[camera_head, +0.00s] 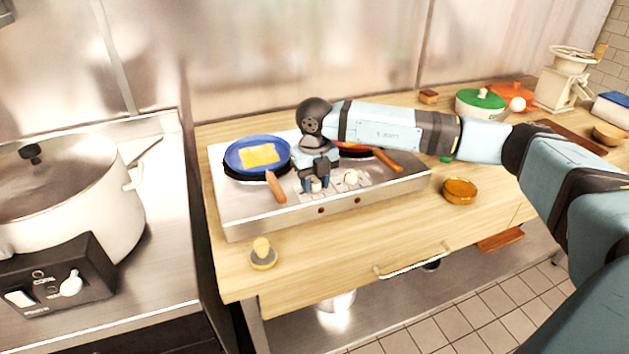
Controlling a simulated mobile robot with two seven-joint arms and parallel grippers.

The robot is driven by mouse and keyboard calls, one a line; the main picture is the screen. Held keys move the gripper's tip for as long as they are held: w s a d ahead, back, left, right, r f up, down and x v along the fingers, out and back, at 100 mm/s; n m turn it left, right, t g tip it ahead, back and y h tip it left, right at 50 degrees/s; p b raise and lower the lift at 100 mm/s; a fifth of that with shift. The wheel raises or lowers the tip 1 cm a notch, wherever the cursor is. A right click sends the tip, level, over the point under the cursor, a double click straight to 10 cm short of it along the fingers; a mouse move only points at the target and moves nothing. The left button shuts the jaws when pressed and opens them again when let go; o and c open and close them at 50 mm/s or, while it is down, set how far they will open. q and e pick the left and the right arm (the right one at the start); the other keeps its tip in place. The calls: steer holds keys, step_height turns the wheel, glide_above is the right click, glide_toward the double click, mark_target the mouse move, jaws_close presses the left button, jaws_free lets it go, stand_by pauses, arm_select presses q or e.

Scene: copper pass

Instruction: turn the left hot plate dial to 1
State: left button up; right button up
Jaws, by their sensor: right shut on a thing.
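The hot plate (255,218) is a wide silver unit on the wooden table, with a blue pan (237,149) on its left side and another pan, partly hidden by my arm, on its right. Two pale dials sit on its top near the front. My right gripper (316,184) points down over the left dial (316,186) and is shut on it. The fingers cover much of this dial, so its setting cannot be read. The right dial (351,177) stands free beside the gripper. My left gripper is not in view.
Pan handles (276,187) reach toward the front near the dials. A yellow-topped item (262,254) and an amber dish (460,190) stand on the table. A large pot (80,190) is at left. A green-lidded pot (481,101) stands at back right. The front table strip is mostly clear.

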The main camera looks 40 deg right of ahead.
steer(key=shift+n+b, duration=0.4)
steer(key=shift+n, duration=0.5)
steer(key=n+b, duration=0.1)
steer(key=n, duration=0.1)
steer(key=shift+n, duration=0.4)
steer(key=n+b, duration=0.1)
steer(key=n, duration=0.2)
steer(key=n+b, duration=0.1)
steer(key=n, duration=0.1)
steer(key=shift+n, duration=0.4)
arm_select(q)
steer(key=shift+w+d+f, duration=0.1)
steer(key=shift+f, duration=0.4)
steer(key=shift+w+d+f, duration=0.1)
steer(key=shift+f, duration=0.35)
arm_select(e)
steer(key=shift+n, duration=0.4)
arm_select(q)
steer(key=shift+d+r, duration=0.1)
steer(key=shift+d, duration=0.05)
arm_select(e)
steer(key=o, duration=0.9)
